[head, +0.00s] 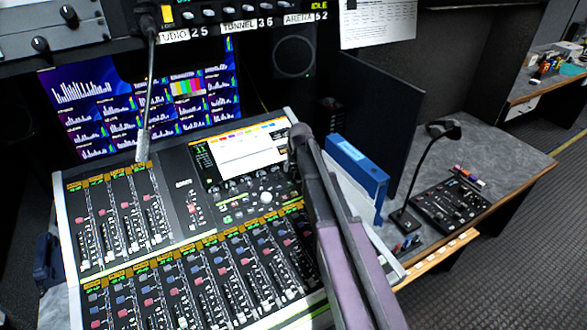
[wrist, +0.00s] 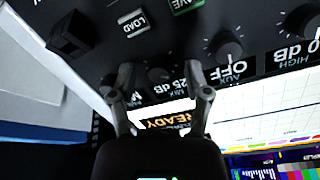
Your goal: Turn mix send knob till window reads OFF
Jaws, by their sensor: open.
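In the wrist view, which shows the panel upside down, a small dark knob (wrist: 160,73) sits between my gripper's fingertips (wrist: 157,69). Its window (wrist: 188,77) is marked MIX and reads a value ending in "5 dB", partly covered by a finger; it does not read OFF. My gripper is open, one finger on each side of the knob; I cannot tell if either touches it. In the head view my gripper (head: 301,138) is over the right part of the mixing console (head: 180,180), and my arm hides some of the panel.
Beside the knob are an AUX knob (wrist: 228,46) whose window reads OFF, a HIGH knob (wrist: 301,20) and LOAD (wrist: 136,23) and SAVE buttons (wrist: 186,5).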

